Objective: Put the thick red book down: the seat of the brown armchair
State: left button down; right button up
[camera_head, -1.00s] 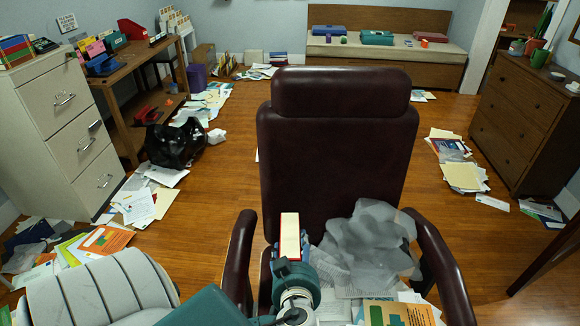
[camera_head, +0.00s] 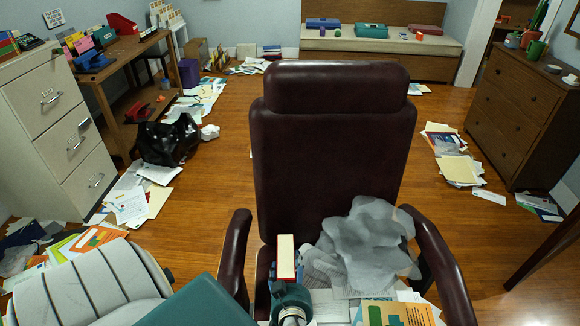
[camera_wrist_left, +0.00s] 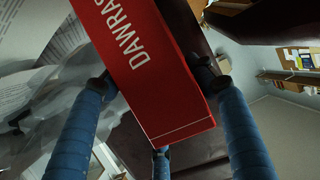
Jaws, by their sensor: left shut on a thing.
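The brown armchair (camera_head: 335,150) stands straight ahead, dark and high-backed. Its seat is largely covered by white papers (camera_head: 332,306), a crumpled translucent grey sheet (camera_head: 360,245) and an orange-yellow booklet (camera_head: 395,314). The thick red book (camera_head: 286,257) is upright at the left part of the seat, its pale page edges showing. My left gripper (camera_head: 284,278) is shut on it. In the left wrist view the red cover (camera_wrist_left: 150,70) with white lettering sits between the blue fingers. Whether the book touches the seat is hidden. My right gripper is not in view.
The left armrest (camera_head: 235,255) is close beside my left gripper; the right armrest (camera_head: 440,265) is beyond the grey sheet. A white drawer cabinet (camera_head: 60,120) and black bag (camera_head: 168,140) stand left. A brown dresser (camera_head: 515,115) stands right. Papers litter the floor.

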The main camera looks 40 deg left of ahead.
pick_arm(q)
notch_tip(320, 180, down, 5)
jog(key=shift+w+f+b, duration=0.1)
jog(key=shift+f+b, duration=0.05)
jog(key=shift+b, duration=0.15)
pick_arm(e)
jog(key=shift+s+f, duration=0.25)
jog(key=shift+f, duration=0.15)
pick_arm(q)
jog(key=c, duration=0.6)
grip_release()
jog(key=shift+f, duration=0.25)
jog(key=shift+s+r, duration=0.1)
jog(key=shift+s, duration=0.1)
jog(key=shift+b+v, duration=0.7)
jog(key=shift+v, duration=5.3)
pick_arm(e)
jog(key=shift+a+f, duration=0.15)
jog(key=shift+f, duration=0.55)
